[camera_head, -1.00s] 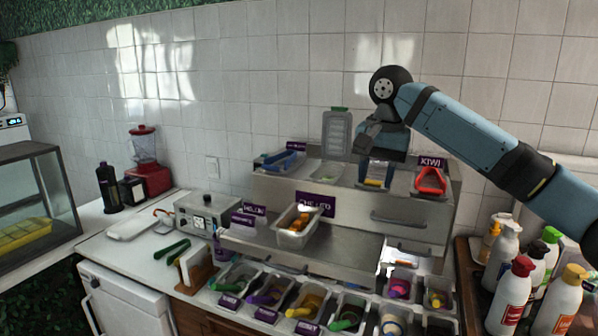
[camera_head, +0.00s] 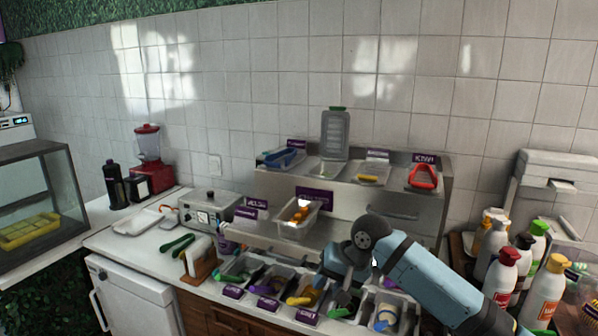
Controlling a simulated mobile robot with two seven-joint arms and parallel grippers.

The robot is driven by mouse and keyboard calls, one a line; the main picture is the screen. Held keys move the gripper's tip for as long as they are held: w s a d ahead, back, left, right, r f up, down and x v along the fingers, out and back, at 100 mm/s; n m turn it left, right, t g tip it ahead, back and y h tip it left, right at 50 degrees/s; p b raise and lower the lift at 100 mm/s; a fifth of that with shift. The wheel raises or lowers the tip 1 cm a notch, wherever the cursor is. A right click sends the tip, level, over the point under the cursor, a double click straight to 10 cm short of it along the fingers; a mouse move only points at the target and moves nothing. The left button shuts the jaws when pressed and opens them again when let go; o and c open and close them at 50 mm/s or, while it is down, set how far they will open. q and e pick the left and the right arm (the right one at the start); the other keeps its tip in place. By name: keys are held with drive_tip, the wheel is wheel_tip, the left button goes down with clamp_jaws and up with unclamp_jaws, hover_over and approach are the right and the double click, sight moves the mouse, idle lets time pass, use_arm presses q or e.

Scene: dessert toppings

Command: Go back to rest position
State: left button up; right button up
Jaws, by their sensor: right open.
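My right gripper (camera_head: 345,297) is low in front of the steel topping stand, over the front row of topping containers. Its arm comes in from the lower right. The gripper is open and I see nothing held in it; its fingertips are small and partly blend with the containers below. My left gripper is not in view. The steel stand (camera_head: 400,203) holds an upper row with a red-handled container (camera_head: 422,177) and a blue-handled one (camera_head: 283,158). A container with orange pieces (camera_head: 297,218) sits on the middle level.
Several sauce bottles (camera_head: 504,277) stand close to the right of my right arm. A red blender (camera_head: 149,160), a grey appliance (camera_head: 209,209) and a glass case (camera_head: 40,190) are at the left. A grey lidded container (camera_head: 335,133) stands upright on the stand's top.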

drive_tip(key=s+d+f+n+t+y+p, duration=0.1)
drive_tip(key=s+f+t, duration=0.2)
drive_tip(key=s+f, duration=0.55)
drive_tip(key=s+f+t+y, duration=0.15)
drive_tip(key=s+f, duration=0.35)
drive_tip(key=f, duration=0.7)
drive_tip(key=s+d+f+n+t+h, duration=0.1)
drive_tip(key=s+d+f+t+h, duration=0.1)
drive_tip(key=s+d, duration=0.4)
drive_tip(key=s+d+f+n+t+h, duration=0.1)
drive_tip(key=s+d+f, duration=0.4)
drive_tip(key=s, duration=0.9)
drive_tip(key=shift+d+n+t+h+p, duration=0.4)
drive_tip(key=shift+d+t+h, duration=0.15)
drive_tip(key=shift+t+h, duration=0.15)
